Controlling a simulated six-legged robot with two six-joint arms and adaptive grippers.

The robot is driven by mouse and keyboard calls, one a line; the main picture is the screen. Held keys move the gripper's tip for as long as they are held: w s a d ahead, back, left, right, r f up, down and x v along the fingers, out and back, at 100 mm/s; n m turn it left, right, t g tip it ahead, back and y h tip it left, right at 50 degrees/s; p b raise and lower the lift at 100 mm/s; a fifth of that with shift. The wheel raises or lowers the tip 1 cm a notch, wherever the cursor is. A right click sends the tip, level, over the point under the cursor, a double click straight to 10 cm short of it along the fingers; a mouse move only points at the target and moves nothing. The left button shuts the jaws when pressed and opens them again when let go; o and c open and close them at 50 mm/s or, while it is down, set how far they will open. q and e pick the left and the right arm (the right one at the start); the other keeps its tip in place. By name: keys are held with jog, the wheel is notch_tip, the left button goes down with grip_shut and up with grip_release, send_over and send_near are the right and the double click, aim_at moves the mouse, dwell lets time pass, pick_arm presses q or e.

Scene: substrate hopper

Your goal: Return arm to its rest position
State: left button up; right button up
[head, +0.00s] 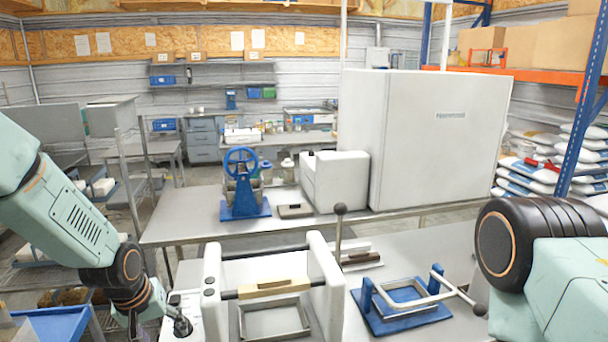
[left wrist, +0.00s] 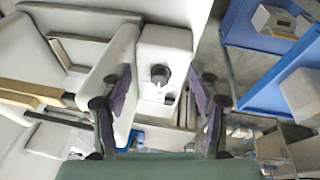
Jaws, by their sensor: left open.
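My left gripper (head: 150,310) is low at the left of the head view, beside the white press-like machine with a wooden-handled bar (head: 274,288). In the left wrist view, the gripper (left wrist: 160,85) has its two dark fingers spread wide with nothing between them. A dark round knob (left wrist: 160,74) on the machine's white control box (left wrist: 165,45) shows in the gap between the fingers. I cannot tell how far the fingers are from it. My right arm comes in from the right edge of the head view, and its gripper is out of view.
A blue-based clamp frame (head: 405,318) stands right of the machine. Behind are a steel table (head: 180,228) with a blue hand-wheel device (head: 243,185) and a large white cabinet (head: 425,140). A blue tray (head: 50,325) is at the lower left. A ball-topped lever (head: 339,225) stands up near the machine.

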pick_arm(q)
jog(key=s+d+f+m+b, duration=0.1)
jog(key=s+d+f+b, duration=0.15)
jog(key=f, duration=0.35)
jog(key=s+d+f+m+b, duration=0.1)
jog(key=s+f+b, duration=0.2)
jog(key=f, duration=0.3)
jog(key=s+d+f+m+g+b, duration=0.1)
jog(key=s+d+f+g+b, duration=0.1)
jog(key=s+f+b, duration=1.7)
jog(key=s+f+g, duration=0.1)
jog(key=s+f, duration=0.8)
jog(key=s, duration=0.1)
jog(key=shift+s+f+m+y, duration=0.2)
jog(key=shift+f+m+y, duration=0.1)
jog(key=shift+m, duration=0.1)
jog(key=shift+d+r, duration=0.1)
